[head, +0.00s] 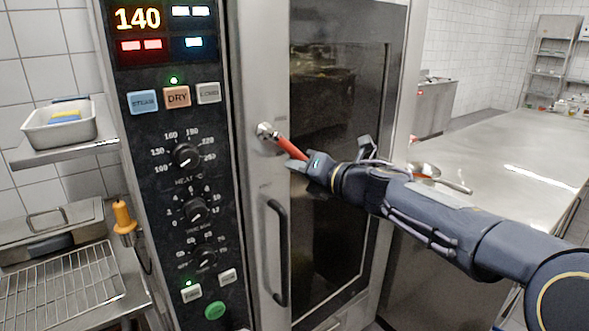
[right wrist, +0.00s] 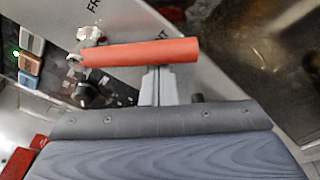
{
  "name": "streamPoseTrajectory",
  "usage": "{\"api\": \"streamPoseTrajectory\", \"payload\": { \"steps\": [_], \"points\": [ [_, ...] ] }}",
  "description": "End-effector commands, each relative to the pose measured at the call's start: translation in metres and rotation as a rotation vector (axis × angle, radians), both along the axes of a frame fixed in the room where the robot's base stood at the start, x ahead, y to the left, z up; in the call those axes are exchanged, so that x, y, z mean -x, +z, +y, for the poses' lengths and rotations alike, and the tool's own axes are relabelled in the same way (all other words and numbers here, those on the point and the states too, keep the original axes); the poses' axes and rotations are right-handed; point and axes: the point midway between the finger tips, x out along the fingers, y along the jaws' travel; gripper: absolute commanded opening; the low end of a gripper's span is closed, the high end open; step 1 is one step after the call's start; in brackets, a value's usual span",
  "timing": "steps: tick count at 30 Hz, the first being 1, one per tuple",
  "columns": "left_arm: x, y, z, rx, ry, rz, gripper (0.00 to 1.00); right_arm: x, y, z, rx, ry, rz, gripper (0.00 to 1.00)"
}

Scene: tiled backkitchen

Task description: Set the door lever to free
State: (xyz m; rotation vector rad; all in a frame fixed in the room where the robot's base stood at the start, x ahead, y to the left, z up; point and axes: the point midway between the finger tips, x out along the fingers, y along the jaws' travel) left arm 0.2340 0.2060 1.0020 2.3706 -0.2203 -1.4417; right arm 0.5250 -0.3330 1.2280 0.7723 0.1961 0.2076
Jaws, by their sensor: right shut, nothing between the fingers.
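The door lever is a red bar (head: 289,147) on a silver pivot on the oven door's steel edge. In the head view it slopes down to the right from the pivot. It also shows in the right wrist view (right wrist: 140,52), lying nearly level. My right gripper (head: 299,165) is at the lever's outer end. In the right wrist view its shut fingers (right wrist: 158,84) stand against or just beside the bar, not around it; I cannot tell if they touch. Letters "FR" show on the plate near the pivot, the rest cut off. My left gripper is out of view.
The oven door (head: 330,100) with dark glass looks closed and has a black vertical handle (head: 278,250) below the lever. The control panel (head: 150,130) with knobs and buttons is on the left. A steel counter (head: 500,160) lies behind my right arm.

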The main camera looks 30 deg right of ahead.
Motion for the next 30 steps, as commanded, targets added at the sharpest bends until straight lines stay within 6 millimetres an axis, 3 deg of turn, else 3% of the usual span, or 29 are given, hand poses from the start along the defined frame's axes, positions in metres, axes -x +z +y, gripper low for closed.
{"api": "streamPoseTrajectory", "payload": {
  "steps": [30],
  "points": [
    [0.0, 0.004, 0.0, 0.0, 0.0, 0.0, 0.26, -0.001, 0.008, -0.011, 0.142, -0.003, -0.025, 0.0]
  ]
}}
